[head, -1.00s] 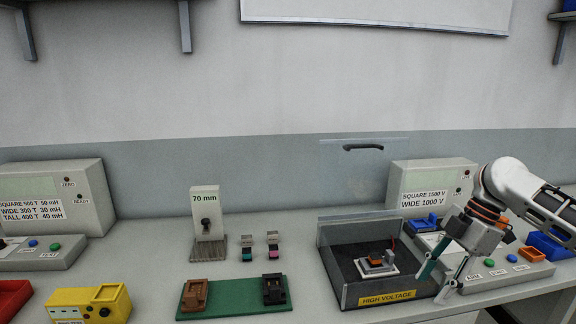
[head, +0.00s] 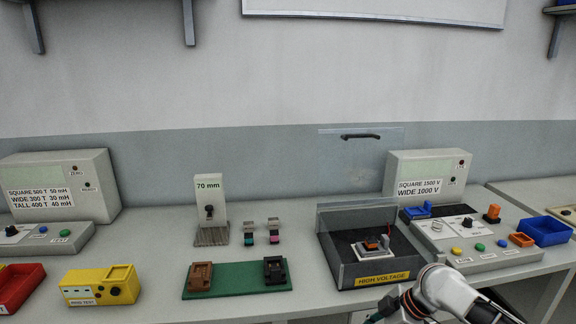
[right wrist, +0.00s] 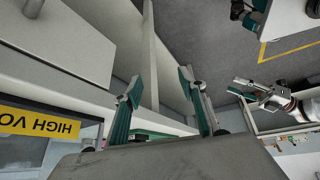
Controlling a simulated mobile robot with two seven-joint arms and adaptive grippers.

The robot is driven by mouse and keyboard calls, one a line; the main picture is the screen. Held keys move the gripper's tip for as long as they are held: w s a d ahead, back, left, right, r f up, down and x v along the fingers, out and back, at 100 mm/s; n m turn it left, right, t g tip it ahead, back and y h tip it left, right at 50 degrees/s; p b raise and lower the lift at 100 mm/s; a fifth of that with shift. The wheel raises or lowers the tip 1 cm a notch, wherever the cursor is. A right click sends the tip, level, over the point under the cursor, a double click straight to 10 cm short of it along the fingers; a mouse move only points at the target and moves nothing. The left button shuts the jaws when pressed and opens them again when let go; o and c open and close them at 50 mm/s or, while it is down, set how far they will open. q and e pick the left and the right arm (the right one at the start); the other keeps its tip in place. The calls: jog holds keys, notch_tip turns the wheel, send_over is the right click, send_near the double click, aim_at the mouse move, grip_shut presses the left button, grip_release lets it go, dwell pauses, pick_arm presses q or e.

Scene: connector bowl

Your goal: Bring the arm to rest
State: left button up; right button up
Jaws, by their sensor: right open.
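My right arm (head: 440,290) is low at the bottom right of the head view, in front of the bench; its gripper is mostly cut off by the lower edge. In the right wrist view my right gripper (right wrist: 160,92) is open, with its two teal-tipped fingers wide apart and nothing between them. It is clear of the bench, with grey floor beyond. Another white arm's gripper (right wrist: 258,92), which looks like my left one, shows at the right of that view, too small to tell its jaws. The left arm is not in the head view.
The high-voltage box (head: 375,279) has its clear cover raised and a small fixture (head: 375,247) inside. Beside it are a control panel (head: 470,240) and a blue bin (head: 546,231). A green board (head: 236,281), yellow tester (head: 100,286) and red bin (head: 22,286) lie left.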

jog(key=s+a+f+m+t, duration=0.55)
jog(key=s+f, duration=0.25)
jog(key=f, duration=0.3)
jog(key=s+d+f+m+t+h, duration=0.3)
jog(key=s+d+m, duration=0.2)
jog(key=s, duration=0.7)
jog(key=shift+d, duration=1.15)
jog(key=shift+s+m, duration=0.1)
jog(key=shift+m, duration=0.15)
